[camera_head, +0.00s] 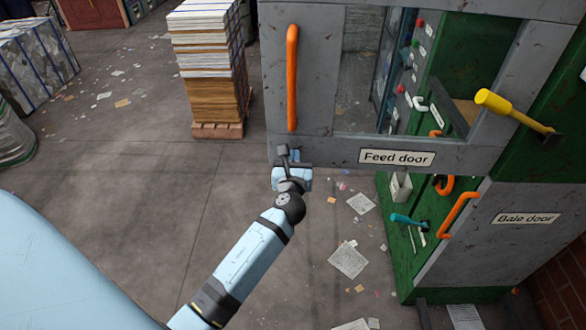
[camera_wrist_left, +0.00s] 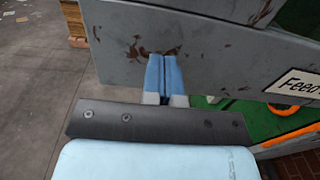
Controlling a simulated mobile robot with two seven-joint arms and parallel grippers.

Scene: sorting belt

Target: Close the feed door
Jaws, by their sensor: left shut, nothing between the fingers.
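The feed door (camera_head: 310,152) is a grey, scuffed panel with a window, an orange vertical handle (camera_head: 292,78) and a "Feed door" label (camera_head: 396,158). It stands swung out from the green machine (camera_head: 455,60), whose front shows beyond it. My left gripper (camera_head: 284,150) is at the door's lower left corner, below the handle. In the left wrist view my left gripper (camera_wrist_left: 162,70) is shut and empty, its blue fingertips in front of the door's grey lower face (camera_wrist_left: 200,35). I cannot tell whether they touch it. My right gripper is not in view.
A yellow-handled lever (camera_head: 510,108) sticks out at the right. Below is the grey bale door (camera_head: 490,235) with an orange handle (camera_head: 458,214). A paper stack on a pallet (camera_head: 218,130) stands behind left. The floor left of the door is mostly clear, with scattered paper.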

